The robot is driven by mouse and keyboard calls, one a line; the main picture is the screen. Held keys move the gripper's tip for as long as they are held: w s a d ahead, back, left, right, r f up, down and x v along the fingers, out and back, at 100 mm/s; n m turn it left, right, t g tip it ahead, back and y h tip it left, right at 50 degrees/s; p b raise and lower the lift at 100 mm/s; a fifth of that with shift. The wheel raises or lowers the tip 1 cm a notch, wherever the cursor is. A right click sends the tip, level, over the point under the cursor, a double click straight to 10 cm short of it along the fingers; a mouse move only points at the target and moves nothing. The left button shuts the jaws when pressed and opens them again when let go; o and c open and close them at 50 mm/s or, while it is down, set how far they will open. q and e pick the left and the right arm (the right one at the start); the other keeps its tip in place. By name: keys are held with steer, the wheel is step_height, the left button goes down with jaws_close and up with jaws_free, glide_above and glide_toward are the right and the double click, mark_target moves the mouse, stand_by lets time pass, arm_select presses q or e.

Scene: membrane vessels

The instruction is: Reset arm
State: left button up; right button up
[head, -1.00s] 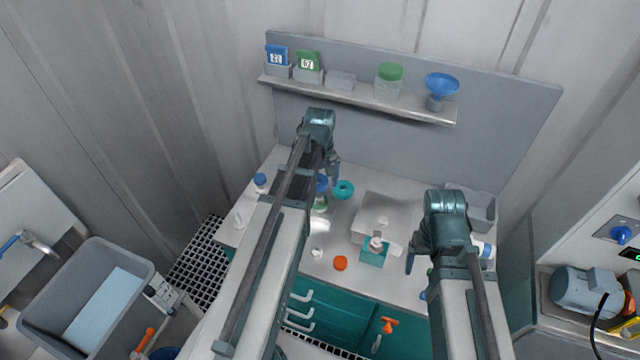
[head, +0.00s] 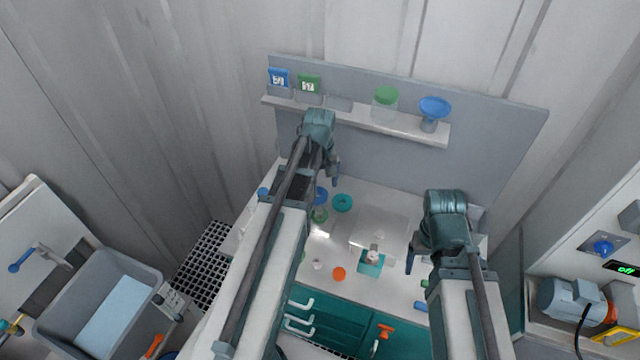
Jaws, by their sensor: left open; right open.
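My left arm reaches in from the lower left, and its gripper (head: 334,176) hangs over the back of the white bench, right of the blue-topped bottle. My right arm comes up from the lower right, and its gripper (head: 410,262) hangs over the right part of the bench, right of the teal holder (head: 371,264). Both grippers are open, and nothing shows between their fingers. Parts of both grippers are hidden behind my own wrists.
The bench (head: 330,252) carries a teal ring (head: 342,203), an orange cap (head: 339,273) and a white box (head: 380,229). A wall shelf (head: 400,124) behind holds a green-lidded jar (head: 385,101) and a blue funnel (head: 434,107). A grey basin (head: 60,310) stands at lower left.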

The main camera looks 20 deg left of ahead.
mark_target(320, 211)
steer(key=shift+f, duration=0.1)
arm_select(q)
step_height(320, 211, down, 13)
steer(key=b, duration=1.3)
steer(key=shift+f, duration=0.15)
arm_select(e)
step_height(320, 211, down, 13)
steer(key=shift+f, duration=0.1)
arm_select(q)
steer(key=shift+s, duration=0.1)
